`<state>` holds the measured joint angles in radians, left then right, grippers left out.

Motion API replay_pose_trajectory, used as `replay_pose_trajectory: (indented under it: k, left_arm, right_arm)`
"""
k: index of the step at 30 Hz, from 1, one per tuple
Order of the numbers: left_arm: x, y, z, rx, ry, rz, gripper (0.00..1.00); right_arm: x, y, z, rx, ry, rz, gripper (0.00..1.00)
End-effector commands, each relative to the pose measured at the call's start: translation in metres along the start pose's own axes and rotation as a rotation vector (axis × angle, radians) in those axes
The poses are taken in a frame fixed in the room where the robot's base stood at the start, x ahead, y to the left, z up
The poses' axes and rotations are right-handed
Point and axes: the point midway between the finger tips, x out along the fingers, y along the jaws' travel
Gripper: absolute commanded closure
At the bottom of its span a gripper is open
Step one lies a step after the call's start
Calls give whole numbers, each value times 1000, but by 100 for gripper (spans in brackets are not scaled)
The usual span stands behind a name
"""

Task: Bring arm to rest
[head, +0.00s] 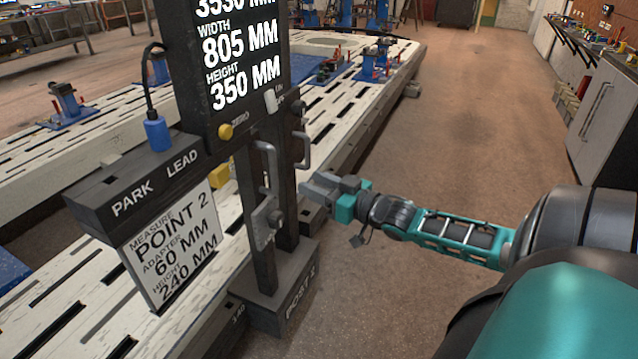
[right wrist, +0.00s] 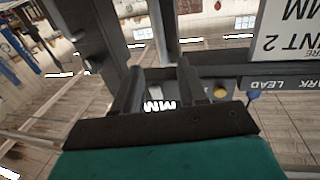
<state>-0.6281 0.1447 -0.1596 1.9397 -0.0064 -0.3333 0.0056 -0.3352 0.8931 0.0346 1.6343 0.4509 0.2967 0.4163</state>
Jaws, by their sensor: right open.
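My right arm comes in from the lower right of the head view. Its gripper (head: 318,187) is open and empty, just right of the dark upright post (head: 262,215) with its metal handles. I cannot tell whether it touches the post. In the right wrist view the two dark fingers of this gripper (right wrist: 158,82) stand apart, with nothing held between them. My left gripper is not in view.
The post carries a dark display (head: 238,60) with a yellow knob (head: 225,131). At its left is a holder marked PARK LEAD (head: 130,190) with a blue plug (head: 157,134). The white slotted bench (head: 50,165) lies behind. Open floor (head: 460,120) lies right.

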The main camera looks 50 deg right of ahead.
Motion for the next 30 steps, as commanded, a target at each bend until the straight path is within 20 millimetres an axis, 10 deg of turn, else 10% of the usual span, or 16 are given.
replay_pose_trajectory:
  k: [22,30]
  left_arm:
    - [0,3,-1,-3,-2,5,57]
    - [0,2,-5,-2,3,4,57]
  right_arm:
    - [-5,-2,3,1,-6,0,58]
    - [-39,-87,95,12,-210,0,58]
